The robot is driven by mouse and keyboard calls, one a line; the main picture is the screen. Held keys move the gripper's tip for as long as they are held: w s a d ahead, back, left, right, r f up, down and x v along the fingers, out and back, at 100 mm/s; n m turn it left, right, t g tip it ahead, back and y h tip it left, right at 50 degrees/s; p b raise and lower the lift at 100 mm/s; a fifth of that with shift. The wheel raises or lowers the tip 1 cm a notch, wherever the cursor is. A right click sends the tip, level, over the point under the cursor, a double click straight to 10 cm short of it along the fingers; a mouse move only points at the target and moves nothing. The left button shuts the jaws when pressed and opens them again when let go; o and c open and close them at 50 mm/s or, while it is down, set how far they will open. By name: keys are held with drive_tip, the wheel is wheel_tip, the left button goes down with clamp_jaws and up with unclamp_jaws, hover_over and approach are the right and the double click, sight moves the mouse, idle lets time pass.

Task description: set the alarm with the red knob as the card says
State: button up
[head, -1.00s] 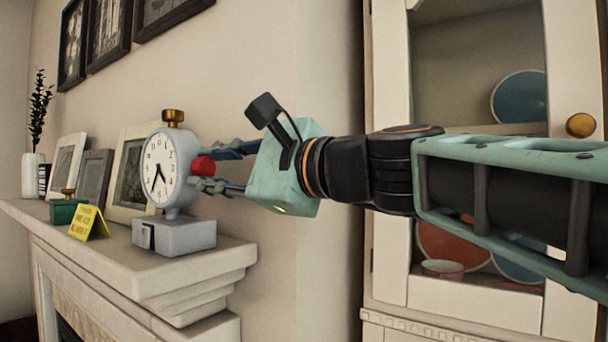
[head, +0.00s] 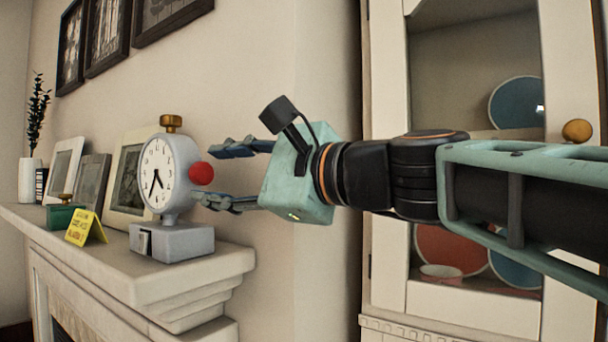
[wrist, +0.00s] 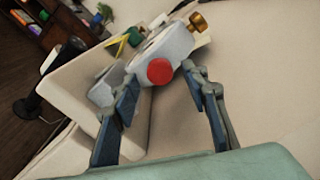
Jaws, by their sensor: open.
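The alarm clock (head: 157,178) stands upright on a grey base on the mantel, with a white dial, dark hands and a brass knob on top (head: 171,122). The red knob (head: 201,173) sticks out from its right side; it also shows in the wrist view (wrist: 160,71). A yellow folded card (head: 86,228) stands left of the clock; its writing is too small to read. My gripper (head: 210,176) is open and empty just right of the red knob. Its fingers are spread apart, and in the wrist view the knob lies just beyond and between the fingertips.
A green box (head: 62,215) with a small brass knob stands behind the card. Picture frames (head: 127,180) lean on the wall behind the clock, with a vase (head: 31,180) at far left. A glass-door cabinet (head: 385,290) stands at right. The mantel (head: 190,268) ends just right of the clock.

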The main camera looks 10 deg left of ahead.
drive_tip(key=v, duration=1)
drive_tip(key=s+d+f+n+g+h, duration=0.1)
drive_tip(key=d+f+n+h, duration=0.35)
drive_tip(key=f, duration=1.15)
drive_tip(key=s+d+f+n+h, duration=0.15)
drive_tip(key=d+f+h, duration=0.6)
drive_tip(key=f, duration=0.85)
drive_tip(key=s+d+f+n+g+h, duration=0.1)
drive_tip(key=s+d+f+n+h, duration=0.25)
drive_tip(key=d+f, duration=0.6)
wheel_tip(320, 180, up, 15)
drive_tip(key=d+n+p, duration=0.1)
drive_tip(key=p, duration=1.4)
drive_tip(key=shift+g, duration=0.3)
